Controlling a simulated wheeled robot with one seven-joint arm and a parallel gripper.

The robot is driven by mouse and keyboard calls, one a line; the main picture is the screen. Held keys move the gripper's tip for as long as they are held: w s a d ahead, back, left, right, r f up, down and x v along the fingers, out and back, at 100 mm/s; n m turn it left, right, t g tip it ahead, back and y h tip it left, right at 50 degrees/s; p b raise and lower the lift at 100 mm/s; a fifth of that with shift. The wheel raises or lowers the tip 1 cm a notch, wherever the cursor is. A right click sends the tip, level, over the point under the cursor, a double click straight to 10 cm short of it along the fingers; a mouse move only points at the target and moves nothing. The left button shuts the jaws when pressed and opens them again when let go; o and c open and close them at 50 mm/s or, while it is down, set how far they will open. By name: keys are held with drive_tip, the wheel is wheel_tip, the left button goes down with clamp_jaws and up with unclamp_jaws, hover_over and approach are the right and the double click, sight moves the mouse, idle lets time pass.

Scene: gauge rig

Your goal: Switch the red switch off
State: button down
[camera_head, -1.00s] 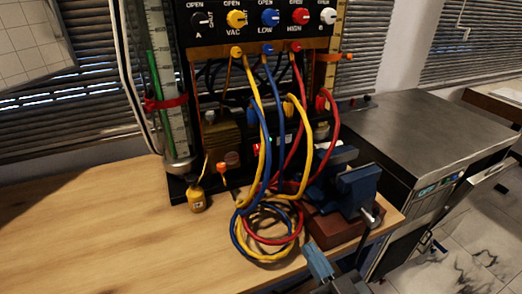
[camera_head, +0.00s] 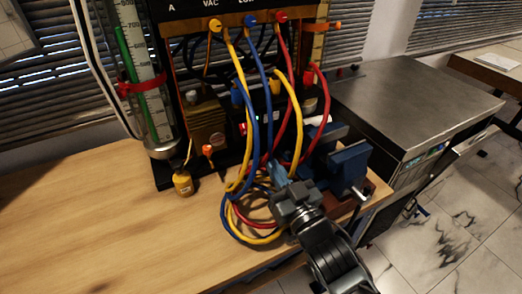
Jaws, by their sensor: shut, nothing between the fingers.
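A small red part (camera_head: 243,128), which may be the red switch, shows low on the gauge rig (camera_head: 165,176), behind the hoses. It is partly covered by the yellow and blue hoses, and I cannot tell its position. My gripper (camera_head: 276,170) is shut and empty. It is in front of the rig, over the coiled hoses, below and to the right of that red part. The fingertips overlap the hoses in the picture; I cannot tell whether they touch.
Yellow, blue and red hoses (camera_head: 240,232) hang from the rig and coil on the wooden table (camera_head: 90,235). A blue vise (camera_head: 347,168) stands right of my gripper. The table's left side is clear.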

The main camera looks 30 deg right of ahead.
drive_tip(key=p, duration=0.2)
approach(244, 133)
wheel_tip(244, 133, up, 4)
drive_tip(key=w, duration=0.3)
drive_tip(key=shift+w+d+f+b, duration=0.1)
drive_tip(key=shift+w+f+b, duration=0.5)
drive_tip(key=shift+w, duration=0.2)
drive_tip(key=shift+w+d+f+b, duration=0.1)
drive_tip(key=shift+w+f+b, duration=0.5)
drive_tip(key=shift+w, duration=0.25)
drive_tip(key=b, duration=0.3)
drive_tip(key=shift+w+a+f, duration=0.1)
drive_tip(key=shift+w+f, duration=0.15)
drive_tip(key=shift+f, duration=0.1)
drive_tip(key=shift+b, duration=0.8)
drive_tip(key=shift+w+r+b, duration=0.1)
drive_tip(key=shift+b, duration=0.5)
drive_tip(key=shift+w+r+p, duration=0.1)
drive_tip(key=shift+r+p, duration=0.25)
drive_tip(key=shift+p, duration=0.05)
